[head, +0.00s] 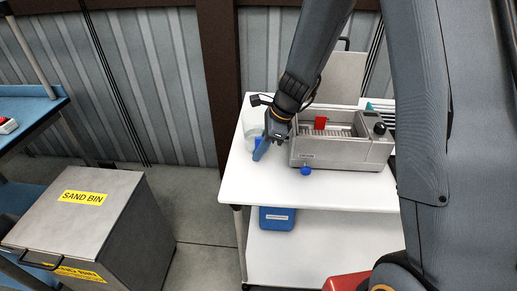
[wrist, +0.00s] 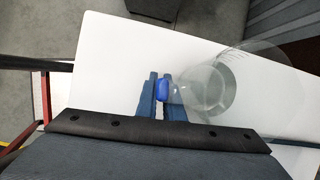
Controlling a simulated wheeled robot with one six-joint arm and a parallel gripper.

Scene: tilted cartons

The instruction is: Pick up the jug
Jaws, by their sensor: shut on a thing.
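The clear, see-through jug (head: 252,122) is at the left end of the white table top in the head view, partly behind my gripper (head: 262,150). In the wrist view the jug (wrist: 207,92) lies to the right of my fingers, with a bright blue part (wrist: 162,89) on its near side. My gripper (wrist: 160,90) is shut on this blue part, one dark blue finger on each side. I cannot tell whether the jug's base touches the table.
A grey metal water bath (head: 335,152) with a red item (head: 320,122) stands right of my gripper. A small blue piece (head: 305,171) is at its front. A blue container (head: 277,218) is on the lower shelf. A sand bin (head: 85,210) stands left, across open floor.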

